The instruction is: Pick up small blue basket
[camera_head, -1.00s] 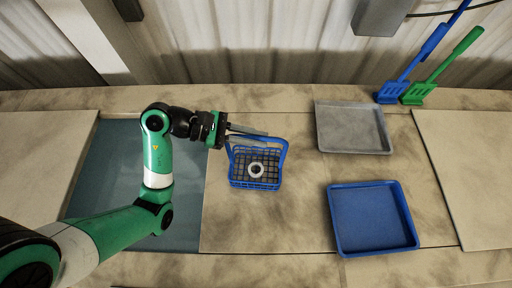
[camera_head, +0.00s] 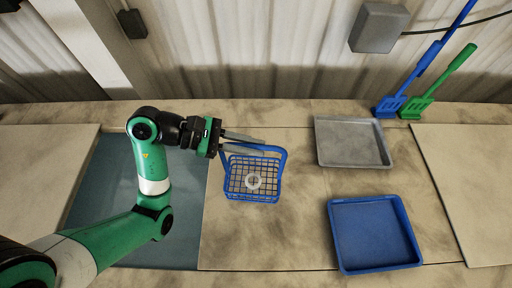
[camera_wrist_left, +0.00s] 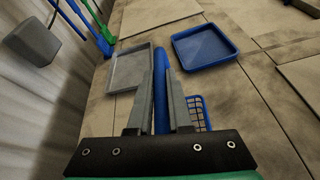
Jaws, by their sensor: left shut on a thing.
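In the head view my left gripper (camera_head: 262,147) reaches in from the left at the handle's top. It is shut on the handle. In the left wrist view the blue handle (camera_wrist_left: 160,85) stands between the two grey fingers (camera_wrist_left: 165,90), and part of the basket grid (camera_wrist_left: 198,113) shows at the right, the rest hidden. I cannot tell for sure whether the basket is clear of the counter. My right gripper is not in view.
A grey tray (camera_head: 352,161) is at the right rear, with a blue tray (camera_head: 333,238) in front of it. Blue (camera_head: 389,107) and green (camera_head: 415,108) long-handled tools lean on the back wall. A dark teal tank (camera_head: 105,190) lies at left.

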